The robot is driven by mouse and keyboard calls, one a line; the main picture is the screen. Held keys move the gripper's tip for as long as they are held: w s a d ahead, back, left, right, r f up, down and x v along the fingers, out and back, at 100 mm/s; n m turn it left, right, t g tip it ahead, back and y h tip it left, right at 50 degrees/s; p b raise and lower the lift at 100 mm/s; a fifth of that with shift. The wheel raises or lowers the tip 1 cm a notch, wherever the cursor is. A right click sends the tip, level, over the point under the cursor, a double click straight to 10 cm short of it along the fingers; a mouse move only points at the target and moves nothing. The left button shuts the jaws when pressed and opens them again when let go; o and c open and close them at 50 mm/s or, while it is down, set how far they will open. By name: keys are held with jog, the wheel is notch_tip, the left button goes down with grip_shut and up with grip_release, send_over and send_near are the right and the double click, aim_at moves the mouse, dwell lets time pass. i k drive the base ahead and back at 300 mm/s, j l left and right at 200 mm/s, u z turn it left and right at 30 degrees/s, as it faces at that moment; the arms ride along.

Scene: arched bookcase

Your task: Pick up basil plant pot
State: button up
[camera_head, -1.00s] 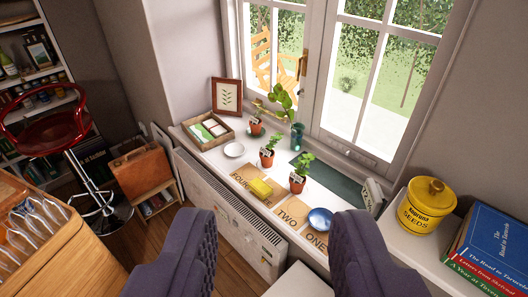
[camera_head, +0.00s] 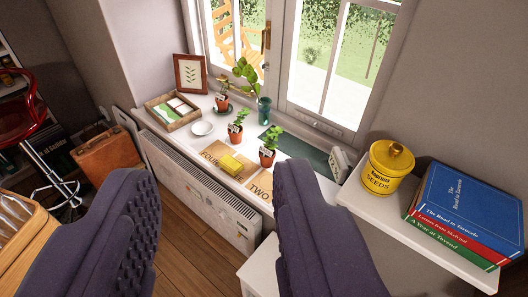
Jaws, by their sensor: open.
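Several small terracotta pots with green plants stand on the white windowsill. One leafy pot (camera_head: 267,157) is nearest, by the card marked TWO. A second pot (camera_head: 236,132) stands behind it to the left, and a third (camera_head: 222,102) sits farther back. Each carries a small white label too small to read, so I cannot tell which is basil. My gripper (camera_head: 215,215) is open and empty, with its two dark purple fingers wide apart in the foreground. It is well short of the sill and touches no pot.
The sill also holds a yellow block (camera_head: 232,164), a white dish (camera_head: 202,128), a wooden tray (camera_head: 151,110), a picture frame (camera_head: 190,73) and a glass vase (camera_head: 264,110). A yellow seeds tin (camera_head: 386,168) and stacked books (camera_head: 464,210) are at right. A radiator (camera_head: 200,185) runs below the sill.

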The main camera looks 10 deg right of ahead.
aim_at(266, 153)
jog(key=i+j+z, duration=0.2)
jog(key=j, duration=0.5)
jog(key=j+z, duration=0.25)
jog(key=j, duration=0.45)
jog(key=i+j+z, duration=0.65)
jog(key=j, duration=0.25)
jog(key=i+j+z, duration=0.3)
jog(key=j, duration=0.25)
jog(key=i+j+z, duration=0.25)
jog(key=i+j, duration=0.25)
jog(key=i+j+z, duration=0.25)
jog(key=i+j, duration=0.2)
jog(key=j, duration=0.15)
